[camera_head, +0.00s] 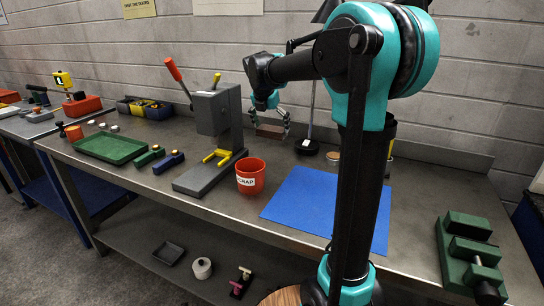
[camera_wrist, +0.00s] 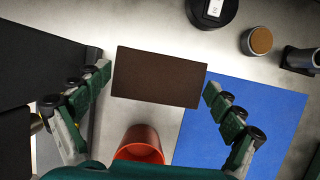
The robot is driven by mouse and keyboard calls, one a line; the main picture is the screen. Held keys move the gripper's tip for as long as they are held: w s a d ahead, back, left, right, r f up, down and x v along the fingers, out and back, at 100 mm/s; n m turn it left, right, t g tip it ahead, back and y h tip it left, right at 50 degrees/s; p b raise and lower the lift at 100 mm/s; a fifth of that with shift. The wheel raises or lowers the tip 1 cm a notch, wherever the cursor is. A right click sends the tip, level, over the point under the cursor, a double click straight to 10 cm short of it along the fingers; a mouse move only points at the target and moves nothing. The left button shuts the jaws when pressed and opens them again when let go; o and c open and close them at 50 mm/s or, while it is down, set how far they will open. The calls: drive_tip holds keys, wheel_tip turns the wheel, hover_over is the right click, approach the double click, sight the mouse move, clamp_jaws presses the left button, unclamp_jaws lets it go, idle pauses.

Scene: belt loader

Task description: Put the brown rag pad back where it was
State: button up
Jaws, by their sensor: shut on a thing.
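The brown rag pad (camera_wrist: 157,78) is a flat dark brown rectangle between my fingertips in the wrist view. In the head view the pad (camera_head: 270,131) shows at the fingertips of my gripper (camera_head: 271,122), right of the grey press. My gripper (camera_wrist: 158,84) is shut on the pad, with one finger at each short end. I cannot tell for certain how far the pad is above the grey bench.
The grey press (camera_head: 217,125) with a red lever stands left of my gripper. A red scrap cup (camera_head: 251,178) and a blue mat (camera_head: 310,200) lie nearer the front. A round black base (camera_head: 307,147) is to the right. A green vise (camera_head: 470,255) sits far right.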

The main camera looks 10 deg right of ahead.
wheel_tip(320, 180, down, 12)
drive_tip(key=shift+s+f, duration=0.1)
idle(0.4)
drive_tip(key=o, duration=0.8)
drive_tip(key=shift+c, duration=0.2)
drive_tip(key=v, duration=1.2)
